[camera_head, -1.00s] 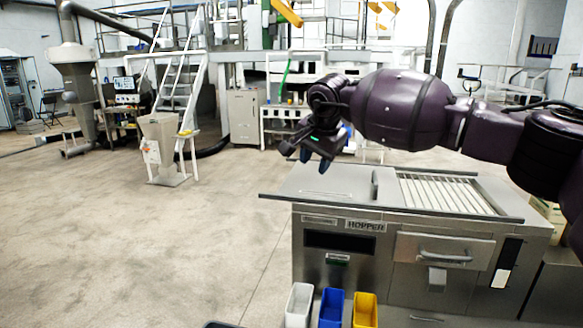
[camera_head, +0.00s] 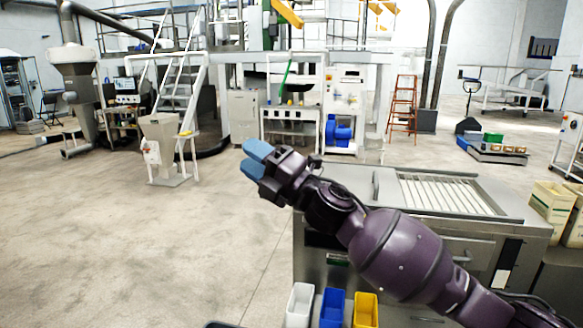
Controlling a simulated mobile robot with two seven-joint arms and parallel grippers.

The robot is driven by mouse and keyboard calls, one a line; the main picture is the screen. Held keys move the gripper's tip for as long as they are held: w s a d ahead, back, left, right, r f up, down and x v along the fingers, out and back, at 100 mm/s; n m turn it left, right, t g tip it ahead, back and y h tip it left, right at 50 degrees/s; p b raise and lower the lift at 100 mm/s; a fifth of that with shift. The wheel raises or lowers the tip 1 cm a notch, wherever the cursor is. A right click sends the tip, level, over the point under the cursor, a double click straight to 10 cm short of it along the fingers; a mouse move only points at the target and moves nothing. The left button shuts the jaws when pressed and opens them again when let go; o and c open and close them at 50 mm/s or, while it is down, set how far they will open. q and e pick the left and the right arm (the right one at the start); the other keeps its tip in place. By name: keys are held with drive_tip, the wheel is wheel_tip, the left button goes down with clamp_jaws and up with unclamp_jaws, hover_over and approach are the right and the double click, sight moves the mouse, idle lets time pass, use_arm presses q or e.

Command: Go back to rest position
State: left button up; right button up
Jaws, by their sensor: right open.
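My right gripper (camera_head: 256,160) has two blue fingertips that stand apart, with nothing between them. It is in the air in front of the left end of the steel hopper machine (camera_head: 508,240) and points to the upper left. My dark purple right arm comes in from the lower right and hides part of the machine's front and top. The left gripper is not in the picture.
A white bin (camera_head: 298,306), a blue bin (camera_head: 332,309) and a yellow bin (camera_head: 365,311) stand at the machine's front. Beige crates (camera_head: 552,202) are to its right. The concrete floor (camera_head: 120,240) at the left is clear. An orange ladder (camera_head: 403,104) stands behind.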

drive_tip(key=s+d+f+m+t+h, duration=0.25)
drive_tip(key=d+f+m+h, duration=0.45)
drive_tip(key=d+f+m, duration=0.55)
drive_tip(key=s+d+f+m+t+h, duration=0.2)
drive_tip(key=d+f+m+t+h, duration=0.2)
drive_tip(key=d+f+m+h, duration=0.75)
drive_tip(key=s+d+f+m+g+h, duration=0.1)
drive_tip(key=s+d+f+m, duration=0.3)
drive_tip(key=s+f, duration=0.9)
drive_tip(key=s+d+f+m+g+h, duration=0.1)
drive_tip(key=s+d+f+m+g, duration=0.3)
drive_tip(key=s+f, duration=0.9)
drive_tip(key=shift+d+f+m, duration=0.35)
drive_tip(key=shift+d+m, duration=0.05)
drive_tip(key=shift+d, duration=0.8)
